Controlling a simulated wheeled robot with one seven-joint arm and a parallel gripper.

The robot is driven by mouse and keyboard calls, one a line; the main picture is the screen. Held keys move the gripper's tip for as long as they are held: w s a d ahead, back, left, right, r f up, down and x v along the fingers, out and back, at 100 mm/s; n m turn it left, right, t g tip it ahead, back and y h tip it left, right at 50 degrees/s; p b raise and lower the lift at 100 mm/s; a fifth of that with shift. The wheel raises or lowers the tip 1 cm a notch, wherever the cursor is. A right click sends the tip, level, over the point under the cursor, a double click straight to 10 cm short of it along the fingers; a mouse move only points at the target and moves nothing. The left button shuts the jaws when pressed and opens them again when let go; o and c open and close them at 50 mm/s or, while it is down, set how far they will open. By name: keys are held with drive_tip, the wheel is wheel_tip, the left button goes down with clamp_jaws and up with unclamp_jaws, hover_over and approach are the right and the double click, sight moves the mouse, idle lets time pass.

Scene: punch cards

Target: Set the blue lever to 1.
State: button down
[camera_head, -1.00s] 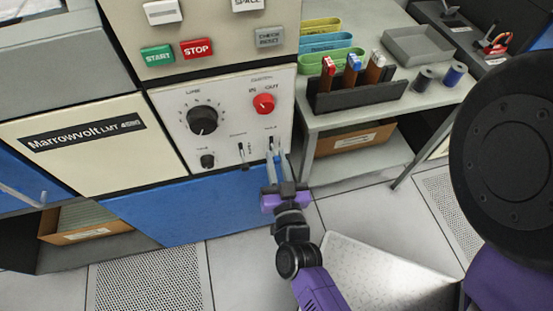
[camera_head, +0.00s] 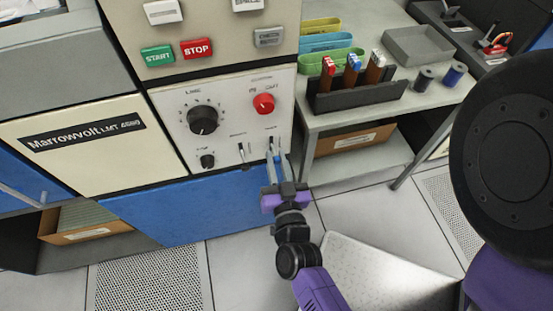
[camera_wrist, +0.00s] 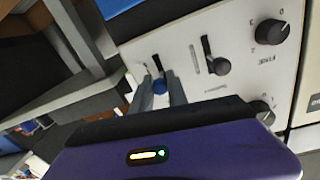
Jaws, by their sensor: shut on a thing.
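The blue lever (camera_wrist: 159,87) is on the white control panel (camera_head: 222,142), in the slot nearest the panel's right edge in the head view. My gripper (camera_head: 276,160) reaches the panel's lower right and is shut on the blue lever. In the head view the fingers hide most of the lever. The scale marks beside its slot are too small to read.
A black lever (camera_head: 240,152) stands in the slot to the left. A large black dial (camera_head: 203,119), a small black knob (camera_head: 207,161) and a red knob (camera_head: 264,103) are on the same panel. A grey shelf table (camera_head: 322,122) stands close on the right.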

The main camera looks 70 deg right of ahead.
drive_tip(key=shift+s, duration=0.1)
drive_tip(key=r+p, duration=0.1)
drive_tip(key=p, duration=0.1)
drive_tip(key=shift+d+r+p, duration=0.1)
drive_tip(key=shift+p, duration=0.3)
wheel_tip(320, 180, up, 2)
drive_tip(key=g+y+p, duration=0.1)
drive_tip(key=y+p, duration=0.1)
drive_tip(key=p, duration=0.7)
drive_tip(key=shift+d+r, duration=0.1)
drive_tip(key=p, duration=0.1)
drive_tip(key=r+p, duration=0.1)
drive_tip(key=shift+w+d+r+p, duration=0.3)
drive_tip(key=shift+w+p, duration=0.1)
drive_tip(key=c, duration=1.3)
unclamp_jaws()
drive_tip(key=shift+f, duration=0.1)
drive_tip(key=shift+a, duration=0.15)
